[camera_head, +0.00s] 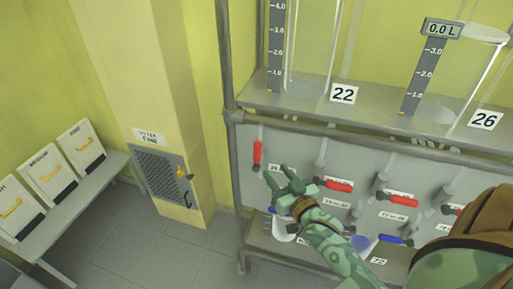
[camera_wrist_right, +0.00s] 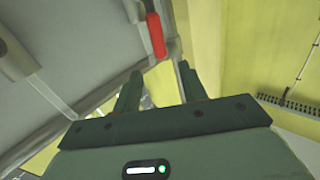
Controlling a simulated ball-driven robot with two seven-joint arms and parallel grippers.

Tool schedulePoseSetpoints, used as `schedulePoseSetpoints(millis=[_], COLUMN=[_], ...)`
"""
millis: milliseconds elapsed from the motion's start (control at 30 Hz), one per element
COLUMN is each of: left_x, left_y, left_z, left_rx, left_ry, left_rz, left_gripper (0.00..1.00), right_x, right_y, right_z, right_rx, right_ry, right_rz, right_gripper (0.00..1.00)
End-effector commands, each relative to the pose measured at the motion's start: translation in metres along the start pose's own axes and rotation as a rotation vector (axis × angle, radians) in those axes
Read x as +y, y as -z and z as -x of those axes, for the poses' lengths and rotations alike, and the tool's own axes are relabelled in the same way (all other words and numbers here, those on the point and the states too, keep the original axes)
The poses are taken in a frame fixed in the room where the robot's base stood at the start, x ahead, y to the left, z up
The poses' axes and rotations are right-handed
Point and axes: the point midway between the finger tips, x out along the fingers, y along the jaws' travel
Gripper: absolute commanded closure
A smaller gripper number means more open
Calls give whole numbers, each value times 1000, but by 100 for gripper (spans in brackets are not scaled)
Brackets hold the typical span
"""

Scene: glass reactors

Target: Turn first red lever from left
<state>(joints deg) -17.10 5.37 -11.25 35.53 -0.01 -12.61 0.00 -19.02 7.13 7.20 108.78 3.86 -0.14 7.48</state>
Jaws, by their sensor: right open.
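The first red lever from the left (camera_head: 257,155) hangs upright on the grey panel under the shelf. It also shows in the right wrist view (camera_wrist_right: 156,35), upper centre, beyond the fingertips. My right gripper (camera_head: 277,174) is open and empty, just below and right of this lever in the head view. In the right wrist view its two fingers (camera_wrist_right: 159,70) stand apart, with a gap between them and the lever; they do not appear to touch it. My left gripper is not in view.
More red levers (camera_head: 339,186) lie nearly level to the right, with blue levers (camera_head: 390,239) below. A metal frame post (camera_head: 235,180) stands left of the first lever. Glass cylinders stand on the shelf (camera_head: 300,107) above. The floor (camera_head: 120,235) at left is clear beside a bench with white containers.

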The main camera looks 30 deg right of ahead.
Motion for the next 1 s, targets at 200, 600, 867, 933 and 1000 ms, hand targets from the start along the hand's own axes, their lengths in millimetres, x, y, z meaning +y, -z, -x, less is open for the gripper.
schedulePoseSetpoints(millis=[200, 600, 867, 933, 1000], left_x=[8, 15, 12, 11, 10], left_y=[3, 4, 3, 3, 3], left_z=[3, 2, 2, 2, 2], left_rx=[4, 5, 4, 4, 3], left_ry=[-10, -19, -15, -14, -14], left_rz=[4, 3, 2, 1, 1], left_gripper=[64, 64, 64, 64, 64], right_x=[0, 0, 0, 0, 0], right_y=[1, -1, -1, -1, -1], right_z=[-59, -120, -123, -123, -123], right_rx=[2, -2, -2, -2, -2], right_ry=[1, 1, 1, 1, 1], right_rz=[-2, -1, -1, -1, -2], right_gripper=[58, 58, 58, 61, 80])
